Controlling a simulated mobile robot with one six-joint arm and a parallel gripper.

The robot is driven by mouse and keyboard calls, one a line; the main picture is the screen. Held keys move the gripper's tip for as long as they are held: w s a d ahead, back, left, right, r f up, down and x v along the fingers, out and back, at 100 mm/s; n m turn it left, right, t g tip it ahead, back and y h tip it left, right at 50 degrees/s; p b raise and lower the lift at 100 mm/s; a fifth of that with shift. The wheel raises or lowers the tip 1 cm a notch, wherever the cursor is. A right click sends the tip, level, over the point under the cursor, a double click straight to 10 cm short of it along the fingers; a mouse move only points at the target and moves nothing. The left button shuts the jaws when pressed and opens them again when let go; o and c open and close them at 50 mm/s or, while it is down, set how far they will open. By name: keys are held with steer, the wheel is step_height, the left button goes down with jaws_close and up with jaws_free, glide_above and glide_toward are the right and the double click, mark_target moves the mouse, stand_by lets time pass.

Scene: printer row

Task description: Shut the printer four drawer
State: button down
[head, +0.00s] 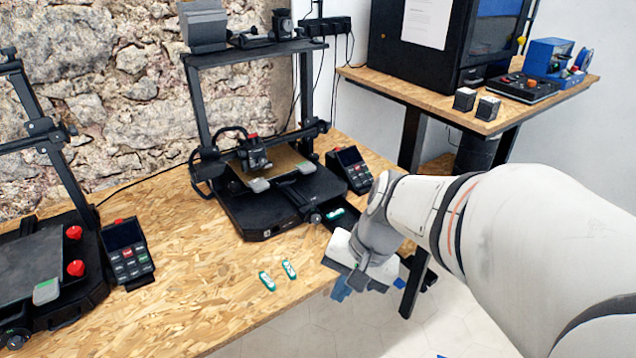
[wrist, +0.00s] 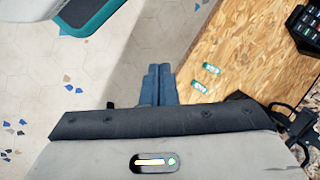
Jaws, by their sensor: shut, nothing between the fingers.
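The black printer (head: 285,195) stands on the wooden table in the head view. A dark drawer (head: 316,236) appears to stick out at its front right, with a small green item at its inner end. My arm hides part of the drawer, so how far it is out is hard to tell. My gripper (head: 342,288) is just in front of that spot, near the table's front edge, pointing down. In the wrist view its blue fingers (wrist: 160,70) are together and empty. I cannot tell whether they touch the drawer.
Two small green-and-white pieces (head: 278,274) lie on the table (head: 190,250) left of my gripper. A control pad (head: 350,170) stands right of the printer. Another printer (head: 45,265) is at the left. Open floor (wrist: 75,75) lies beyond the table edge.

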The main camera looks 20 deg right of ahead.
steer(key=w+d+f+m+t+y+b, duration=0.2)
steer(key=w+f+m+y+b, duration=0.25)
steer(key=f+m, duration=0.35)
steer(key=w+d+f+m+t+h+b, duration=0.1)
steer(key=w+d+f+m+t+b, duration=0.2)
steer(key=d+m, duration=0.35)
steer(key=w+d+f+m+t+h+b, duration=0.1)
steer(key=w+d+f+m+t+b, duration=0.15)
steer(key=d+m+t, duration=0.35)
steer(key=w+d+f+m+t+h+b, duration=0.1)
steer(key=w+d+m+t+b, duration=0.15)
steer(key=d+m, duration=0.4)
steer(key=shift+n+y, duration=0.25)
steer(key=shift+n, duration=0.65)
steer(key=b+x, duration=0.1)
steer(key=x, duration=0.8)
steer(key=b+x, duration=0.1)
steer(key=x, duration=0.3)
steer(key=shift+w+d+f+b, duration=0.25)
steer(key=shift+d+b, duration=0.05)
steer(key=shift+w, duration=0.15)
